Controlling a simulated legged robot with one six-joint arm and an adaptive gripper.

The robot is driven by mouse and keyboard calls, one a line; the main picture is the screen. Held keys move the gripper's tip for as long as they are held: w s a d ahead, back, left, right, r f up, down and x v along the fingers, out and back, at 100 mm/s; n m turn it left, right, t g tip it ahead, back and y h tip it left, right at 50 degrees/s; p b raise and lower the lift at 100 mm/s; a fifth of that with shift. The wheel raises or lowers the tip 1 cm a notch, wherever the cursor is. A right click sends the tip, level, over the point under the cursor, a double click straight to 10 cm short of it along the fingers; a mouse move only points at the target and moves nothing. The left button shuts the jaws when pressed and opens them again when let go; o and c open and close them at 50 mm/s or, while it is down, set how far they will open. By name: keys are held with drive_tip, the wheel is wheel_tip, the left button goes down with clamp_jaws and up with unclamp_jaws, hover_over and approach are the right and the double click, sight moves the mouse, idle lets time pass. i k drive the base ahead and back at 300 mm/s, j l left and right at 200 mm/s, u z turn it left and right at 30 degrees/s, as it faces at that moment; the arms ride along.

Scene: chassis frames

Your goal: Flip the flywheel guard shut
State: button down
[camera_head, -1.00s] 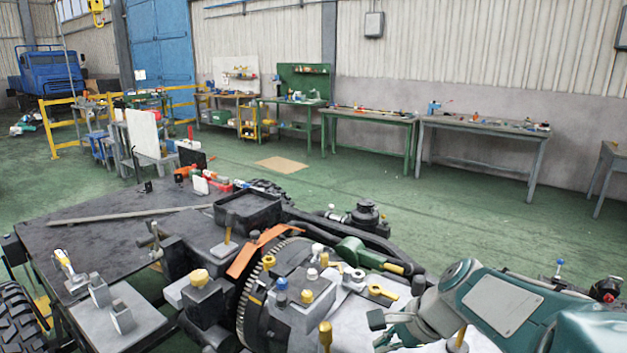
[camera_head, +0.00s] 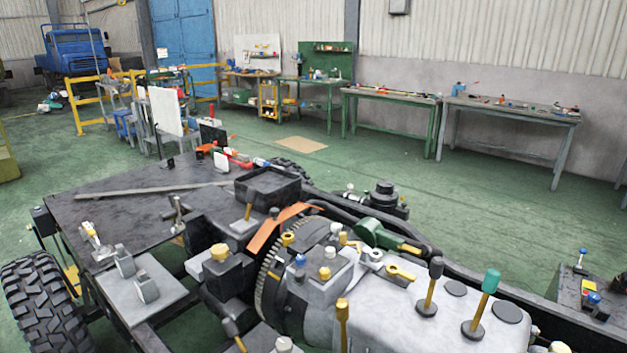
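The flywheel (camera_head: 267,290) is a large toothed ring standing upright in the middle of the chassis. An orange guard plate (camera_head: 268,234) sits above its upper rim, bent, with one part sloping down to the left and another reaching to the right. It stands tilted up, and the teeth below it are exposed. I cannot make out its hinge. My gripper is not in view.
Grey gearbox housing (camera_head: 390,310) with upright levers, one green-topped (camera_head: 490,281) and one black-topped (camera_head: 435,268), lies right of the flywheel. A black box (camera_head: 267,189) stands behind the guard. A tyre (camera_head: 45,305) is at lower left.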

sight(277, 217)
drive_tip(key=i+j, duration=0.15)
drive_tip(key=j, duration=0.2)
drive_tip(key=i+j, duration=0.1)
drive_tip(key=j, duration=0.3)
drive_tip(key=i+j, duration=0.15)
drive_tip(key=j, duration=0.2)
drive_tip(key=i+j, duration=0.15)
drive_tip(key=j, duration=0.25)
drive_tip(key=i+j, duration=0.1)
drive_tip(key=j, duration=0.25)
